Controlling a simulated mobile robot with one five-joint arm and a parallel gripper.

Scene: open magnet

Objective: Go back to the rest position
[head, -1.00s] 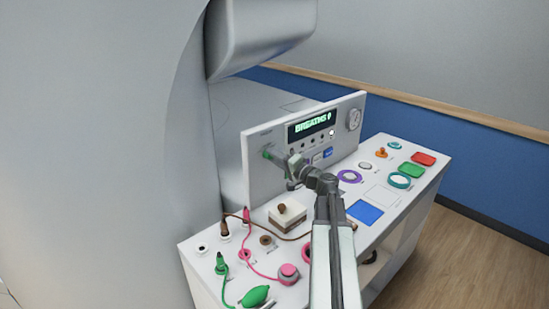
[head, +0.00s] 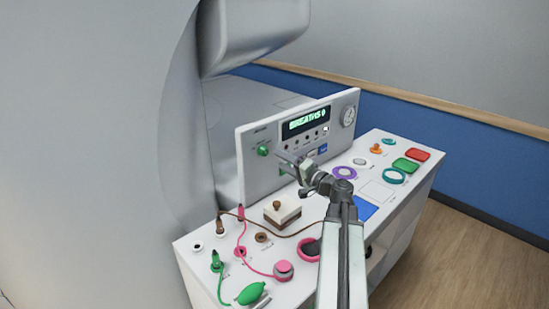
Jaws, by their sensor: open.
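My gripper (head: 289,164) is open and appears empty. It is in front of the white panel (head: 252,180), apart from the green knob (head: 263,150) at the panel's left. My arm reaches up from the bottom of the view, over the white table's right half. A lit display (head: 306,123) on the panel reads BREATHS 0. My arm hides part of the table top and part of the panel's lower buttons.
A white and brown box with a knob (head: 283,211) stands left of my arm. A green bulb (head: 252,292), a pink button (head: 284,270) and cords lie near the front. Coloured pads and rings, including a purple ring (head: 344,173), are at right. A large white machine (head: 90,150) fills the left.

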